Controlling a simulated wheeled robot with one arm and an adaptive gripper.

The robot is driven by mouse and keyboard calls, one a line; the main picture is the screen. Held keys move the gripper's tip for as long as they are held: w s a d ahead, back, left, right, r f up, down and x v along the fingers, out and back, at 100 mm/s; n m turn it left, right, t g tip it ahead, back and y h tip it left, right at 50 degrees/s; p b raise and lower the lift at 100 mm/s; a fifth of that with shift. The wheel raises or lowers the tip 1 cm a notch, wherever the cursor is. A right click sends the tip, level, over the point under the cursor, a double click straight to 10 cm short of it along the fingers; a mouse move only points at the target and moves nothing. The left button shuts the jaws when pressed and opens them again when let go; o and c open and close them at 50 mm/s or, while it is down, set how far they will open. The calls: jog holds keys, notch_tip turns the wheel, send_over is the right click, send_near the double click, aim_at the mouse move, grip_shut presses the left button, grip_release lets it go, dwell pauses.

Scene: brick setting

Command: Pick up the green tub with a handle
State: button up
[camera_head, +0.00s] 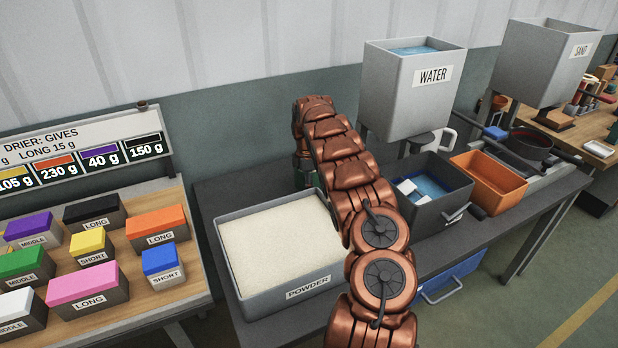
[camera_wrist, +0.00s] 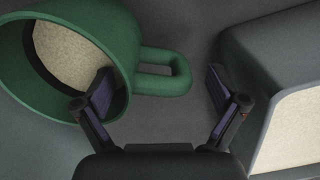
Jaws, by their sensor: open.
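The green tub (camera_wrist: 125,38) is at the left of the wrist view. Its mouth shows a pale, grainy surface inside, and its loop handle (camera_wrist: 180,72) points right. My gripper (camera_wrist: 160,88) is open, with the handle showing between its fingers. The left finger overlaps the tub's rim; I cannot tell whether it touches. The right finger is apart from the handle's end.
The grey powder bin (camera_head: 240,290) stands left of my arm; a grey bin wall (camera_wrist: 245,70) is close to the right finger. A dark bin (camera_head: 425,212) and an orange bin (camera_head: 490,180) stand right, below the water tank (camera_head: 400,95). Coloured blocks (camera_head: 90,285) fill the left rack.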

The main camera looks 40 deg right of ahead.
notch_tip(320, 180, down, 2)
jog(key=shift+c, duration=0.3)
jog(key=c, duration=1.5)
